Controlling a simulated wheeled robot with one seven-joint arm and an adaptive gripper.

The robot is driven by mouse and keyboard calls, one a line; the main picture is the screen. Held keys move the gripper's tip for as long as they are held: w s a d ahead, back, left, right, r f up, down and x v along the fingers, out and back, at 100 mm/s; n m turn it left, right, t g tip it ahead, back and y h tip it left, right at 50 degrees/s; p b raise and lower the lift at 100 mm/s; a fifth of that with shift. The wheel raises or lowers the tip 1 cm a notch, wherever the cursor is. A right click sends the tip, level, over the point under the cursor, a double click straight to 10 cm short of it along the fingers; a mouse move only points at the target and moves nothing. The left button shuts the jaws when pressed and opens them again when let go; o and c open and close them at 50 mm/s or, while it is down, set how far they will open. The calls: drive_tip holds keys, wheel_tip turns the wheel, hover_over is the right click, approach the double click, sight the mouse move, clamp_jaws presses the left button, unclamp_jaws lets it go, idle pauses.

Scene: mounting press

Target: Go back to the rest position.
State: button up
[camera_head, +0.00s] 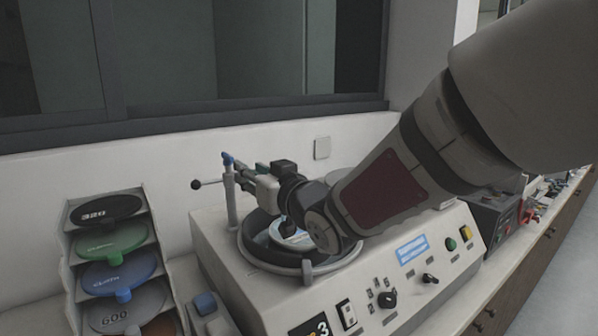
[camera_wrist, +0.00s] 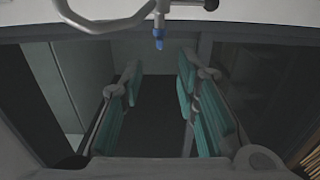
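My gripper (camera_wrist: 158,85) is open, with its teal-padded fingers well apart and nothing visible between them. In the head view my gripper (camera_head: 258,183) is above the round bowl (camera_head: 262,262) of a light-coloured bench machine (camera_head: 375,285), level and pointing toward the back left. My arm reaches in from the upper right, and my wrist hides part of the bowl. A pale blue-white disc surface (camera_head: 290,238) shows inside the bowl. The blue-tipped tap (camera_head: 229,160) stands just beyond the fingers; its blue tip also shows in the wrist view (camera_wrist: 158,38).
A rack (camera_head: 72,240) of labelled coloured discs stands at the left. The wall and a dark-framed window (camera_head: 200,112) are close behind. The control panel with knobs (camera_head: 388,299) faces front. Another dark device (camera_head: 490,222) stands to the right. The space above the machine's front is open.

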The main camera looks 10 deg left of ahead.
drive_tip(key=s+d+f+m+h, duration=0.1)
drive_tip(key=s+d+m+h, duration=0.3)
drive_tip(key=d, duration=0.9)
drive_tip(key=w+d+f+m+h, duration=0.1)
drive_tip(key=d+h, duration=0.5)
drive_tip(key=d, duration=0.8)
drive_tip(key=s+d+f+m+g+h, duration=0.1)
drive_tip(key=s+d+f+g, duration=0.1)
drive_tip(key=s+d, duration=0.3)
drive_tip(key=s+d+f+m+g+h, duration=0.1)
drive_tip(key=s+d, duration=0.4)
drive_tip(key=s, duration=0.7)
drive_tip(key=s+d+f+m+g+h, duration=0.1)
drive_tip(key=s+d+f+m+g, duration=0.2)
drive_tip(key=s, duration=0.6)
wheel_tip(320, 180, down, 2)
drive_tip(key=shift+s+d+f+g+h, duration=0.35)
drive_tip(key=shift+d+g, duration=0.35)
drive_tip(key=shift+d, duration=0.55)
drive_tip(key=shift+w+r, duration=0.15)
